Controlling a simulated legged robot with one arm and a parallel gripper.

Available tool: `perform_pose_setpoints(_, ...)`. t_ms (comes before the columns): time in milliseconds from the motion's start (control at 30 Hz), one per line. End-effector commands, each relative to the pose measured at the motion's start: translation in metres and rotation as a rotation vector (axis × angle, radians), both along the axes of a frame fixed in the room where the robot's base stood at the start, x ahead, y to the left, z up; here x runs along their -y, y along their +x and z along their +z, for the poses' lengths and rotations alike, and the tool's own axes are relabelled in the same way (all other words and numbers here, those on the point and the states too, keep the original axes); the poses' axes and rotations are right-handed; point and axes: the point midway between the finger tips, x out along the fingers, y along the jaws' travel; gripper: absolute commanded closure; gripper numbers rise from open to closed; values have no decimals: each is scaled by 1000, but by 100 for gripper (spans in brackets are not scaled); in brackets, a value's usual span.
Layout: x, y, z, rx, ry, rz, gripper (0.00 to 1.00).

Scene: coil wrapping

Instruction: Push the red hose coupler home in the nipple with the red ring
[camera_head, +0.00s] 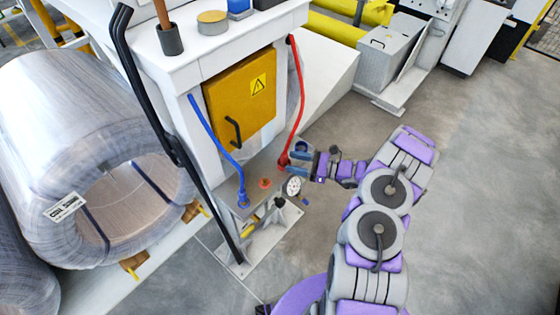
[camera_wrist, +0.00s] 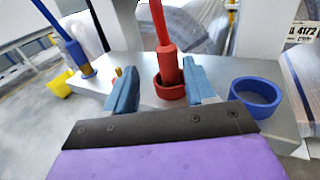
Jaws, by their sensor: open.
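The red coupler (camera_wrist: 167,65), on the lower end of the red hose (camera_head: 300,95), stands upright in a red cup (camera_wrist: 171,93) in the wrist view. My gripper (camera_wrist: 158,68) is open, its two blue-grey fingers on either side of the coupler. The right finger is close to it; contact is unclear. In the head view my gripper (camera_head: 292,159) is at the hose's lower end. A small nipple with a red ring (camera_head: 265,183) stands on the plate, apart from the coupler. Its brass tip (camera_wrist: 117,73) shows behind my left finger in the wrist view; its ring is hidden there.
The blue coupler (camera_head: 243,200) stands on the plate beyond the red-ringed nipple. An empty blue cup (camera_wrist: 257,92) is right of the red cup. A round gauge (camera_head: 293,187) is close below my gripper. The yellow cabinet door (camera_head: 240,95) is behind; open floor is at right.

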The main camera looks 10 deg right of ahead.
Motion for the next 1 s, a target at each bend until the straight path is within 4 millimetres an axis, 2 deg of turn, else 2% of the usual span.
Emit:
perform_pose_setpoints(167,-4,5,-1,0,4,-1,45)
perform_pose_setpoints(533,-54,28,0,-2,-4,3,45)
perform_pose_setpoints(800,-48,30,1,-1,3,0,45)
perform_pose_setpoints(1000,-46,31,1,0,4,-1,64)
